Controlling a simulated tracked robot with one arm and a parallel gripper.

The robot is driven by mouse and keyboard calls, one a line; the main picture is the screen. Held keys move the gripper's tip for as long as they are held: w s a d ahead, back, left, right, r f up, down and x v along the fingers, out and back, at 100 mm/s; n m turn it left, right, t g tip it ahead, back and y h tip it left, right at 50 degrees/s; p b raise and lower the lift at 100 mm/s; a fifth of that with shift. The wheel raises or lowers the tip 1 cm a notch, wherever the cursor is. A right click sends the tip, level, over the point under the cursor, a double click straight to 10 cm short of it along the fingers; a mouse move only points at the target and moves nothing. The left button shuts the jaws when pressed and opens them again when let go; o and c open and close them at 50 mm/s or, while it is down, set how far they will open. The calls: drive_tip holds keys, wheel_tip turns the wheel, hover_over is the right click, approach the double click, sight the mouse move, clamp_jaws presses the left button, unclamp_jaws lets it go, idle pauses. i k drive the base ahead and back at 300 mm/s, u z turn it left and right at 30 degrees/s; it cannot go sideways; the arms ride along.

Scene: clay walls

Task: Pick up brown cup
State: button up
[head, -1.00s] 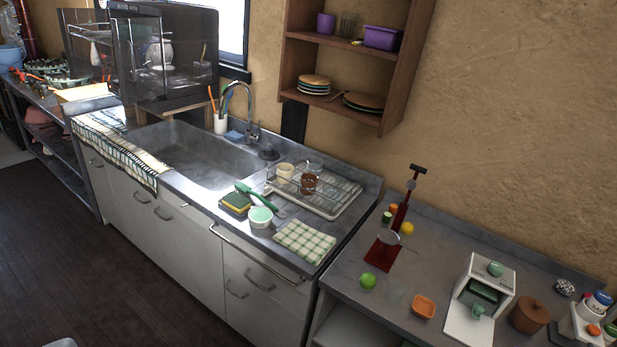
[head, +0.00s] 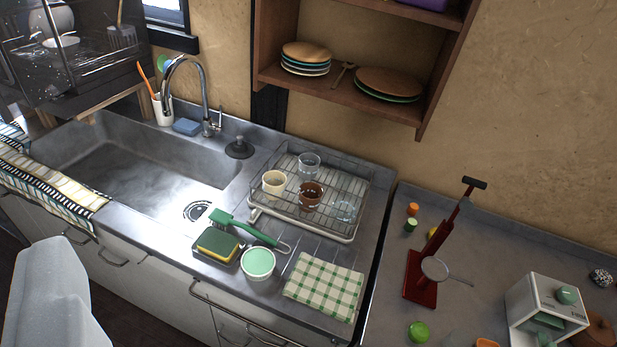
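The brown cup (head: 311,195) stands in the wire dish rack (head: 344,236) on the metal counter, right of the sink. A cream cup (head: 274,183) is to its left, a clear glass (head: 309,164) behind it and another clear glass (head: 345,211) to its right. Thin rack wires pass in front of the cups. A pale grey part (head: 52,300) at the lower left may be part of my gripper or arm. No fingertips can be made out, and it is far from the cup.
A green brush (head: 245,228), a sponge (head: 217,245), a mint bowl (head: 258,263) and a checked cloth (head: 324,286) lie in front of the rack. The faucet (head: 205,95) rises at left. A wooden shelf (head: 345,100) with plates hangs above and behind.

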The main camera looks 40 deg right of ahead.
sight(310, 194)
drive_tip(key=z, duration=0.1)
drive_tip(key=i, duration=1)
drive_tip(key=z, duration=0.15)
